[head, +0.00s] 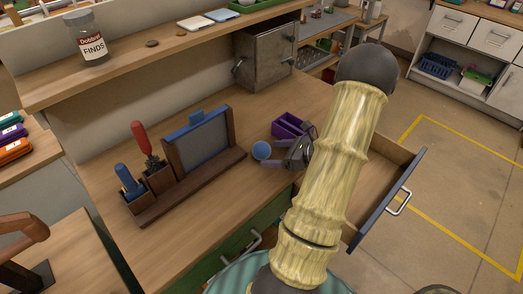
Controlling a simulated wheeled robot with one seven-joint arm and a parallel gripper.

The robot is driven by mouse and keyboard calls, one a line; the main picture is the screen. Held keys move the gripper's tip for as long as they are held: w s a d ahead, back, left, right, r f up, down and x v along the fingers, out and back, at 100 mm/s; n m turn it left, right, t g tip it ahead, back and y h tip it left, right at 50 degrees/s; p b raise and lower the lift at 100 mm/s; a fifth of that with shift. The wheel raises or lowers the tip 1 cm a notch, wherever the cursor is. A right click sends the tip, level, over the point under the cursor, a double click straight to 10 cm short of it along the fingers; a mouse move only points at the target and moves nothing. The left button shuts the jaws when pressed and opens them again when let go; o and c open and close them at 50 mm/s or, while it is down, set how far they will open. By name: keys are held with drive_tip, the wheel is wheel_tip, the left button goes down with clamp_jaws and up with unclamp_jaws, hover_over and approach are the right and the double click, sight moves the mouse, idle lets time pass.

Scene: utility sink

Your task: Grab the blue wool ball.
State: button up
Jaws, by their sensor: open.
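The blue wool ball (261,150) is a small round blue thing on the wooden worktop, right of the dark wooden stand. My gripper (272,153) comes in from the right, low over the worktop. It is open, with its two fingers pointing left toward the ball. The fingertips are close to the ball's right side; I cannot tell whether they touch it or reach around it. My arm hides part of the worktop to the right.
A purple open box (289,124) stands just behind my gripper. The wooden stand (190,185) holds a framed slate and tools with red and blue handles. A metal cabinet (265,58) stands behind. An open drawer (378,190) juts out to the right.

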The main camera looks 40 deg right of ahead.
sight(263, 150)
drive_tip(key=w, duration=0.1)
drive_tip(key=w+a, duration=0.2)
drive_tip(key=w, duration=0.1)
drive_tip(key=shift+f+p, duration=0.3)
drive_tip(key=shift+w+a+f, duration=0.15)
drive_tip(key=shift+w+f, duration=0.05)
drive_tip(key=shift+w, duration=0.15)
drive_tip(key=shift+c, duration=0.4)
drive_tip(key=c, duration=1)
